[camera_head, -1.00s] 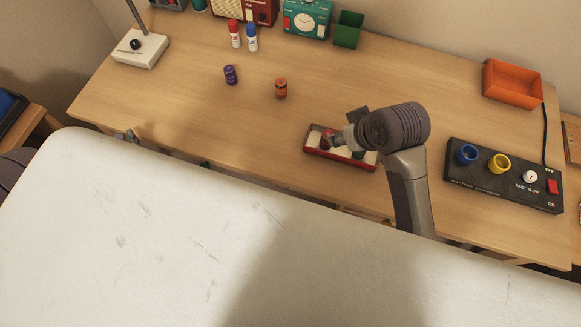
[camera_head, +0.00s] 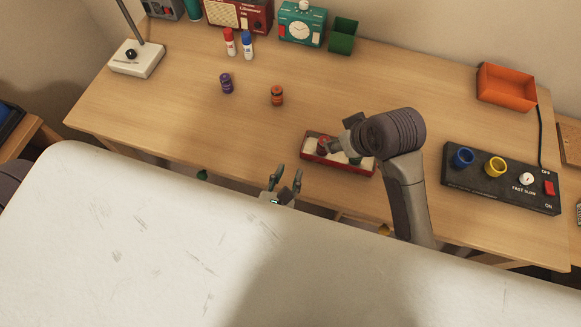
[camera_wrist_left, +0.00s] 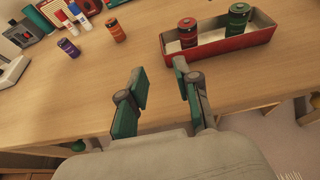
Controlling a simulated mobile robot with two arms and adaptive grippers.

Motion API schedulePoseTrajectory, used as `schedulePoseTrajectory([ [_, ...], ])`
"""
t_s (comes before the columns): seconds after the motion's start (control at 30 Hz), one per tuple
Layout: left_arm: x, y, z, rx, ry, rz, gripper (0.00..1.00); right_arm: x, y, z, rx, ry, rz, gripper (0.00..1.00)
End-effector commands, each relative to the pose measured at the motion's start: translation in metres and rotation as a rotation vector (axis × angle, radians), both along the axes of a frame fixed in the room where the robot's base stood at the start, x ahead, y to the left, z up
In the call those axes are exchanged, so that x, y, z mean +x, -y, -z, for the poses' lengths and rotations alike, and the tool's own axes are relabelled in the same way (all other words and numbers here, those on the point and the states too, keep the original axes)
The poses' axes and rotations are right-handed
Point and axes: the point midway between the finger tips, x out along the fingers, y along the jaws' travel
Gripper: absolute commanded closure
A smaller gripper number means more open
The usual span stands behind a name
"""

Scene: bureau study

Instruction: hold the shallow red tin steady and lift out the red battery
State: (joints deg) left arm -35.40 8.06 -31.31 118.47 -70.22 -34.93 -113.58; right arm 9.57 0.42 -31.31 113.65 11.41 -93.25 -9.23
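The shallow red tin (camera_head: 343,169) lies on the desk near its front edge, with a pale inside. The red battery (camera_wrist_left: 187,33) stands upright in its left part, and a green battery (camera_wrist_left: 238,19) stands to the right. The red battery (camera_head: 322,145) is partly hidden in the head view. My left gripper (camera_head: 289,173) is open and empty at the desk's front edge, left of the tin and apart from it. Its spread fingers (camera_wrist_left: 160,75) show in the left wrist view. My right gripper (camera_head: 341,140) appears over the tin; its fingertips are unclear and the wrist view shows nothing touching the red battery.
An orange battery (camera_head: 277,96) and a purple battery (camera_head: 226,84) stand on the desk. A black control box (camera_head: 502,178) with blue and yellow cups is at right. An orange bin (camera_head: 507,88) stands behind it.

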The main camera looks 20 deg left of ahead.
Motion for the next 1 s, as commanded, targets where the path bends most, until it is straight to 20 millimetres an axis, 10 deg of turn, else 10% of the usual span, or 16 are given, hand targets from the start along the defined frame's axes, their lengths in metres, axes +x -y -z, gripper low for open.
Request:
schedulePoseTrajectory([
  [1.0, 0.126, 0.001, 0.052, -0.001, -0.001, 0.002, 0.68, 0.0, 0.0, 0.0, 0.0, 0.0, 0.0, 0.58],
])
